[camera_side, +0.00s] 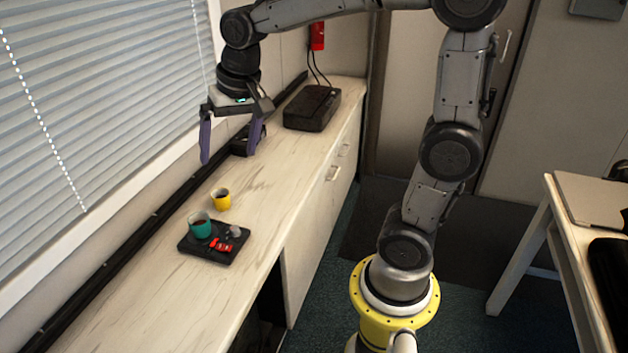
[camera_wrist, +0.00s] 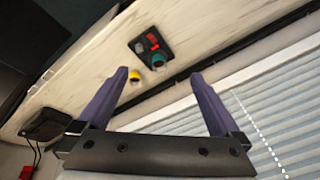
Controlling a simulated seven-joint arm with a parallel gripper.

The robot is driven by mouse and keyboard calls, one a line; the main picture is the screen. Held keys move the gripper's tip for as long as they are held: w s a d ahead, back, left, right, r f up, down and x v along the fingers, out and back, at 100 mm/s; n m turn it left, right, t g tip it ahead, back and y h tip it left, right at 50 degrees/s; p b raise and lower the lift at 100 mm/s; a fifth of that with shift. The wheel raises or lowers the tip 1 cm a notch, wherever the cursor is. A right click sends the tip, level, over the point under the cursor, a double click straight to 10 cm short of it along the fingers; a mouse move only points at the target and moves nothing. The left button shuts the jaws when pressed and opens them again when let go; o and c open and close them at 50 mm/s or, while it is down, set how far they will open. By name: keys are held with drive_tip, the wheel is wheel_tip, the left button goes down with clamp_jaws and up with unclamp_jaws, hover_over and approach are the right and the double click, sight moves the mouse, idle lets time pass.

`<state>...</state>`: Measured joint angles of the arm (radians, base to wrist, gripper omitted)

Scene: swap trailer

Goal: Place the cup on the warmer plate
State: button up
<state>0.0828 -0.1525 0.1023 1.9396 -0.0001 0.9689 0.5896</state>
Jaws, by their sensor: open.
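A small yellow cup (camera_side: 221,200) with dark contents stands upright on the pale counter. A teal cup (camera_side: 200,226) with dark contents stands on a flat black square plate (camera_side: 190,246), beside a red item (camera_side: 223,245) and a small grey item (camera_side: 235,231). The yellow cup (camera_wrist: 134,76) and teal cup (camera_wrist: 158,61) also show in the wrist view, beyond my fingers. My gripper (camera_side: 227,154) is open and empty, with its purple fingers spread, well above the counter and farther back than both cups. The gripper also shows in the wrist view (camera_wrist: 159,75).
A black box (camera_side: 312,108) with cables sits at the counter's far end. A dark cable channel (camera_side: 115,264) runs along the wall below window blinds (camera_side: 90,120). A desk stands at the right.

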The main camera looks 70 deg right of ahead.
drive_tip(key=s+a+f+n+t, duration=0.1)
drive_tip(key=s+n, duration=0.3)
drive_tip(key=s, duration=0.4)
drive_tip(key=s+a+f+n+t, duration=0.1)
drive_tip(key=s+n, duration=0.2)
drive_tip(key=s, duration=0.6)
drive_tip(key=shift+s+a+n, duration=0.15)
drive_tip(key=shift+a+n, duration=0.25)
idle(0.6)
